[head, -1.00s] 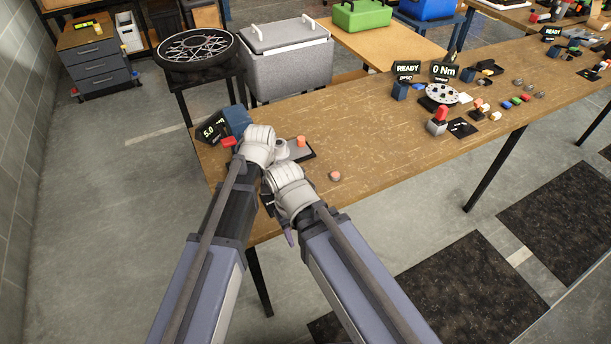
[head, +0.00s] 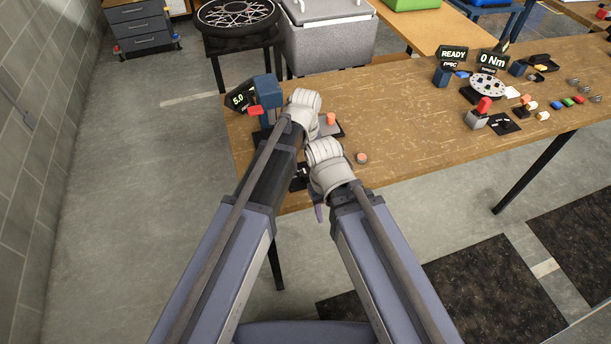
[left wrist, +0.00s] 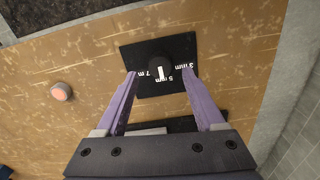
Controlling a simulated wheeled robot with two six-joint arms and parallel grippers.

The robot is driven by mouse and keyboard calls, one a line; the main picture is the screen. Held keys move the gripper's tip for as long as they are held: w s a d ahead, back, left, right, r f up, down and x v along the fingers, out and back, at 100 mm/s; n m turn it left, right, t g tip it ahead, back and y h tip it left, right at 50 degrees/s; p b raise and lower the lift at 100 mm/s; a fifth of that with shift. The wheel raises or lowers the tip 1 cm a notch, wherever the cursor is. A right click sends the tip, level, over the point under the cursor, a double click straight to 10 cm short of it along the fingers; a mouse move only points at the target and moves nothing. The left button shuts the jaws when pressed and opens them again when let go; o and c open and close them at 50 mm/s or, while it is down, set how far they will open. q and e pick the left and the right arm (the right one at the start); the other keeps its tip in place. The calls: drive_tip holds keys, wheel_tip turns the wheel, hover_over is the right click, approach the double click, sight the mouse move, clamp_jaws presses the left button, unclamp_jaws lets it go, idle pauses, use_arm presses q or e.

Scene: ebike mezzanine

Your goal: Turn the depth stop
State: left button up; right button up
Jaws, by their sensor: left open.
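The depth stop in the left wrist view is a black round knob (left wrist: 158,61) on a square black plate (left wrist: 134,54). White marks on the plate read 3, 5 and 7 mm. The knob's white pointer faces the 5 mm mark. My left gripper (left wrist: 160,74) is open, its purple fingertips on either side of the knob and apart from it in the picture. Its height above the plate is unclear. In the head view the plate (head: 299,181) is mostly hidden by my arms. A purple finger of my right gripper (head: 318,206) shows below its wrist; the jaws are hidden.
A sign reading 5.0 (head: 239,98) stands beside a blue block (head: 267,89) with a red part (head: 255,110). An orange-topped puck (head: 362,157) lies right of my wrists. The mid-table is clear; a READY sign (head: 453,53) and small parts stand farther right.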

sight(305, 173)
use_arm(q)
wheel_tip(305, 173, down, 4)
drive_tip(key=b, duration=0.3)
drive_tip(key=shift+c, duration=0.2)
clamp_jaws()
idle(0.3)
